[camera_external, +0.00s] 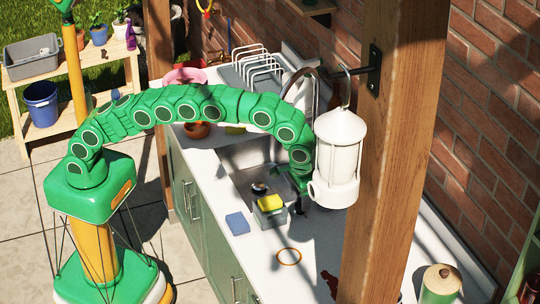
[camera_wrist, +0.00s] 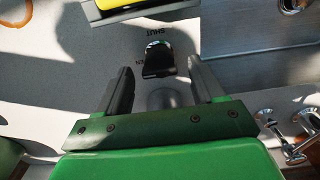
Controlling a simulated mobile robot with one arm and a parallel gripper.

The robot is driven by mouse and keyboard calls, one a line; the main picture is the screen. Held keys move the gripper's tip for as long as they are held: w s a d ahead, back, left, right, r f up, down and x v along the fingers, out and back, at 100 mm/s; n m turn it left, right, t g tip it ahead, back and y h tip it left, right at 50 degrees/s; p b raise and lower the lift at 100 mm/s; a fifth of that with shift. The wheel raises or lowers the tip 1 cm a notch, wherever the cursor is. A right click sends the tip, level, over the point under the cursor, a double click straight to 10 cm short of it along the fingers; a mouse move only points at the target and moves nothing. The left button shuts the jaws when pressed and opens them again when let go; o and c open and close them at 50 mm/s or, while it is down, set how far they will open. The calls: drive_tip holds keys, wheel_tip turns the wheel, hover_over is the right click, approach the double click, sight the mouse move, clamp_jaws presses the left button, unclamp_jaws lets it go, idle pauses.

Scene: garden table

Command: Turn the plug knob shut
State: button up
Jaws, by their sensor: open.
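The plug knob (camera_wrist: 157,62) is a small black lever on the pale worktop in the wrist view. Its long axis runs roughly up and down there, with a pale mark at its upper end. Upside-down lettering reading SHUT is just above it, and part of another word is to its left. My gripper (camera_wrist: 159,66) is open, with its two dark fingers on either side of the knob and a visible gap to each. A grey rounded shape lies between the fingers. In the external view my gripper (camera_external: 299,207) is beside the sink and the knob cannot be made out.
The metal sink (camera_external: 245,183) is close by. A yellow sponge (camera_external: 270,202) sits on a grey holder near my gripper, with a blue sponge (camera_external: 237,223) to its left. Chrome taps (camera_wrist: 268,120) show at lower right. A white lantern (camera_external: 340,150) hangs in front of the arm's end.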

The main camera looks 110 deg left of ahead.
drive_tip(key=c, duration=1.1)
drive_tip(key=shift+o, duration=0.2)
drive_tip(key=shift+m, duration=0.3)
drive_tip(key=m, duration=0.3)
drive_tip(key=shift+m, duration=0.3)
drive_tip(key=m, duration=0.4)
drive_tip(key=shift+m, duration=0.3)
drive_tip(key=m, duration=0.9)
